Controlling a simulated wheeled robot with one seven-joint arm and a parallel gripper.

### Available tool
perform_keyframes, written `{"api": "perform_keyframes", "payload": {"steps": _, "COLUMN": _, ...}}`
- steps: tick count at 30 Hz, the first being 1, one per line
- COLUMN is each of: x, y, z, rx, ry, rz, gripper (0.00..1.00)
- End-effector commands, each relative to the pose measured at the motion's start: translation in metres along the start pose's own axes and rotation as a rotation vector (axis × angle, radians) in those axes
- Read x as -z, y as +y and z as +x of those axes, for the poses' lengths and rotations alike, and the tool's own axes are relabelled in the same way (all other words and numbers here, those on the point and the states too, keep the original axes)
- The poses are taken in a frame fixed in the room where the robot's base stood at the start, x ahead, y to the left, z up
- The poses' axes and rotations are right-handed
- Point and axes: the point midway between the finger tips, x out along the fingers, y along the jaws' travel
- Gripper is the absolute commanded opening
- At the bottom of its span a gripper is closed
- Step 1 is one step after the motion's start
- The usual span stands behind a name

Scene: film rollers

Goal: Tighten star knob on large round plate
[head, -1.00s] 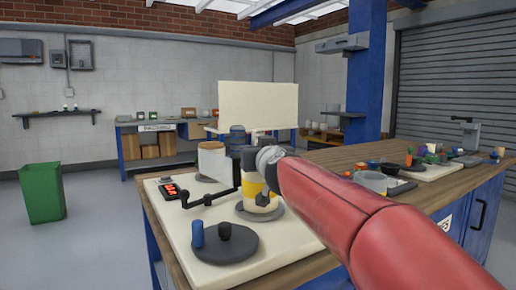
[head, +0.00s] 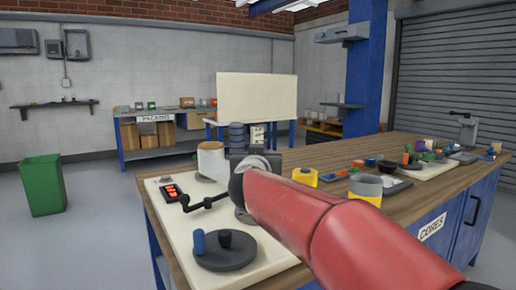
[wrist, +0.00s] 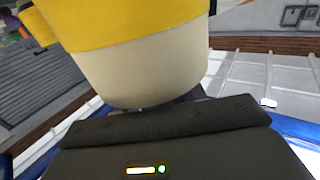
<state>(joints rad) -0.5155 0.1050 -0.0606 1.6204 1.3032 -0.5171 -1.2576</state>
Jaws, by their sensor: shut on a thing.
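The large round plate (head: 226,258) is a dark disc lying on the cream board at the near left of the bench. A black knob (head: 224,239) stands on it, probably the star knob; its lobes are too small to tell. A blue upright handle (head: 198,243) is beside the knob. My gripper (head: 240,172) is behind and above the plate, clear of the knob. It is shut on a yellow-and-cream cylinder (wrist: 150,60), which fills the upper wrist view. My fingertips and the contact are hidden.
A black crank arm (head: 205,203) and a dark box with red marks (head: 170,192) lie behind the plate. A white roll (head: 211,160) stands at the back. Yellow and grey rings (head: 366,187) and small parts crowd the bench's right side.

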Motion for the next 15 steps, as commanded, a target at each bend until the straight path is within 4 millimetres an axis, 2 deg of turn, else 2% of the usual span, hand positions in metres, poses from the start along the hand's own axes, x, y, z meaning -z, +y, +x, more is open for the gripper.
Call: {"api": "perform_keyframes", "payload": {"steps": 15, "x": -0.0016, "y": 0.0054, "z": -0.0009, "rx": -0.486, "ry": -0.001, "rz": 0.000, "gripper": 0.18}}
